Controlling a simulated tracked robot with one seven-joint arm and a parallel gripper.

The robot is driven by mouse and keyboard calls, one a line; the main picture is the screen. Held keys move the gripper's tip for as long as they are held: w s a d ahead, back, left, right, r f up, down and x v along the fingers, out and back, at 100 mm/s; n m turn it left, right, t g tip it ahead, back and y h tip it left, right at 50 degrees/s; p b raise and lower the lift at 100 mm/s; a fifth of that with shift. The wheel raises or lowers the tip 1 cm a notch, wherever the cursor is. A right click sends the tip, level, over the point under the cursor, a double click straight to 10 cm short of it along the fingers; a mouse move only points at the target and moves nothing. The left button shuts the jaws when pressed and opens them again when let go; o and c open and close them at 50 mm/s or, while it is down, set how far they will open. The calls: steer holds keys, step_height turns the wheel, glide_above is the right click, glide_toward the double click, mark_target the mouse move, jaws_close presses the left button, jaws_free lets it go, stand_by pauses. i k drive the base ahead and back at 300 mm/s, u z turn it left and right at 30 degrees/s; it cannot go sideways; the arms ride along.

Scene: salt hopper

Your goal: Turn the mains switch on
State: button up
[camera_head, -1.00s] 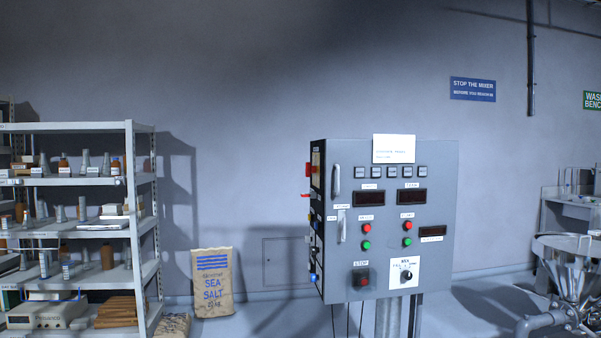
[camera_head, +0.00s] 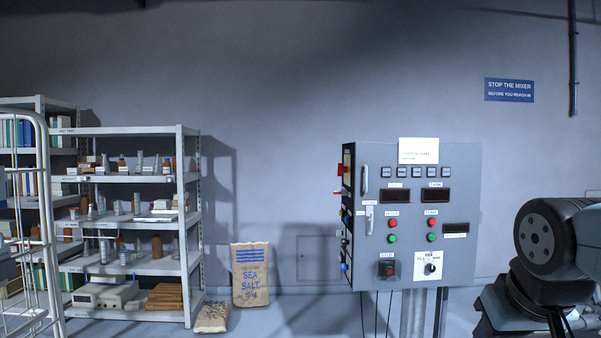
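The grey control panel (camera_head: 465,200) stands on a post right of centre. On its narrow left side a red part (camera_head: 340,170) sticks out, which may be the mains switch; its position cannot be read from this angle. The front has red and green buttons, dark displays, a red button on a dark block (camera_head: 387,269) and a black rotary knob on a white plate (camera_head: 432,269). The labels are too small to read surely. My gripper is out of view; only a dark part of my arm shows at the lower right, apart from the panel in the picture.
A metal shelf of bottles and boxes (camera_head: 181,230) stands at the left, with a white wire rack (camera_head: 48,210) nearer. A sea salt sack (camera_head: 250,275) leans by the wall, and another bag (camera_head: 212,318) lies beside it. Floor shows between sack and panel.

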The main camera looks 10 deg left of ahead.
mark_target(341, 169)
steer(key=u, duration=0.3)
steer(key=i, duration=1)
steer(key=z, duration=0.05)
steer(key=k, duration=1.2)
steer(key=u, duration=0.8)
steer(key=i, duration=2.3)
steer(key=z, duration=0.8)
